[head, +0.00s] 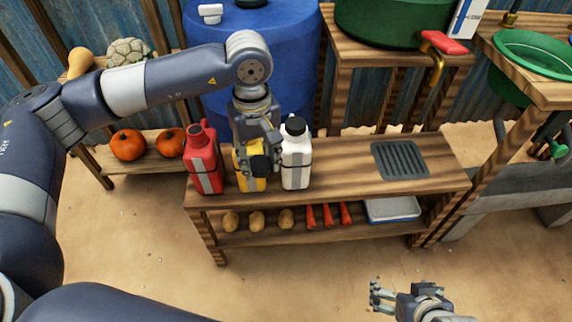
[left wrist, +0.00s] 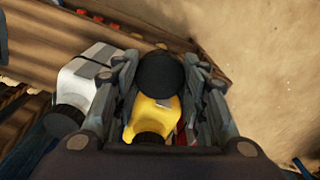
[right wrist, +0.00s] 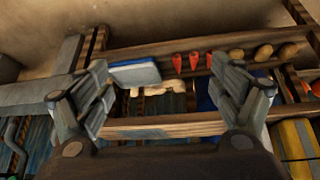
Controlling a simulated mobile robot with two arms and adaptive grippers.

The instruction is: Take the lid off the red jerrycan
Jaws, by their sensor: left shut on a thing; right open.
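The red jerrycan (head: 205,168) stands upright at the left end of the wooden bench; its neck shows red, with no black lid on it. My left gripper (head: 262,158) is shut on a round black lid (head: 259,167), held in front of the yellow jerrycan (head: 250,184), to the right of the red one. The lid (left wrist: 160,73) also shows between the fingers in the left wrist view, above the yellow jerrycan (left wrist: 152,118). In the head view my gripper hides the yellow jerrycan's top. My right gripper (head: 380,297) is open and empty, low in front of the bench.
A white jerrycan (head: 296,165) with a black lid stands close to the right of my left gripper. A dark ribbed mat (head: 400,160) lies farther right on the bench (head: 345,172), with bare wood between. Potatoes, carrots and a tray (head: 392,210) are on the lower shelf.

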